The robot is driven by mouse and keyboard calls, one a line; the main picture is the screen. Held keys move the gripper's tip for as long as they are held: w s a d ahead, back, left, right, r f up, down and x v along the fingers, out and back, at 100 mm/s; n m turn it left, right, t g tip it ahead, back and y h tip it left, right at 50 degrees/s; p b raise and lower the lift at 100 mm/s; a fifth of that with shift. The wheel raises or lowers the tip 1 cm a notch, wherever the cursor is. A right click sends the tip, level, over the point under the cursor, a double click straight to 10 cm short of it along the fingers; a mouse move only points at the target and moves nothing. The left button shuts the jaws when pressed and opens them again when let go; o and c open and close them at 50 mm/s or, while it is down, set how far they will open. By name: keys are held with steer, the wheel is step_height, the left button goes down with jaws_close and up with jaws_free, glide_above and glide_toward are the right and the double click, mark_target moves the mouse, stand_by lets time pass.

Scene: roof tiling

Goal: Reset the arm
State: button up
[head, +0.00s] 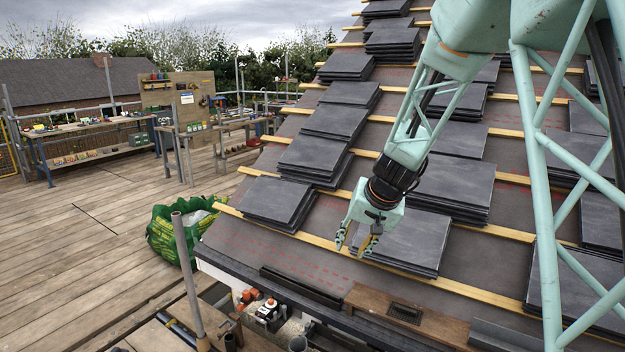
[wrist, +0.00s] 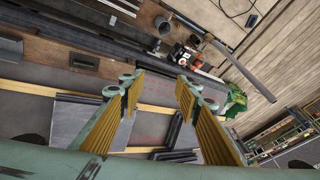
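My gripper (head: 357,243) hangs from my pale green arm over the lower part of the roof, just in front of a stack of dark slates (head: 408,240). Its two fingers are spread apart with nothing between them. In the wrist view my gripper (wrist: 158,88) also shows open, with yellow ribbed finger pads. Beyond the fingers the roof underlay and a wooden batten (wrist: 150,108) show. I cannot tell whether the fingertips touch anything; they seem to be above the roof.
Several slate stacks (head: 312,158) lie on the battens. A green bag (head: 168,238) stands left of the eave. An upright pole (head: 187,270) and an orange-and-white tool (head: 268,308) are near the eave. Workbenches (head: 95,128) stand at the back left; the plank deck (head: 75,245) is mostly clear.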

steer(key=s+d+r+n, duration=0.1)
steer(key=s+r, duration=0.7)
steer(key=s, duration=0.4)
steer(key=s+d+r+n, duration=0.1)
steer(key=s+r, duration=0.7)
steer(key=s, duration=0.4)
steer(key=s+d+r+h, duration=0.1)
steer(key=s+d, duration=0.2)
steer(key=s, duration=1.2)
steer(key=s+d+r+g+h, duration=0.1)
steer(key=s+d, duration=0.3)
steer(key=s, duration=1.1)
steer(key=shift+s+d+n, duration=0.15)
steer(key=shift+d+n, duration=0.05)
steer(key=shift+n, duration=0.1)
steer(key=shift+d+r, duration=0.1)
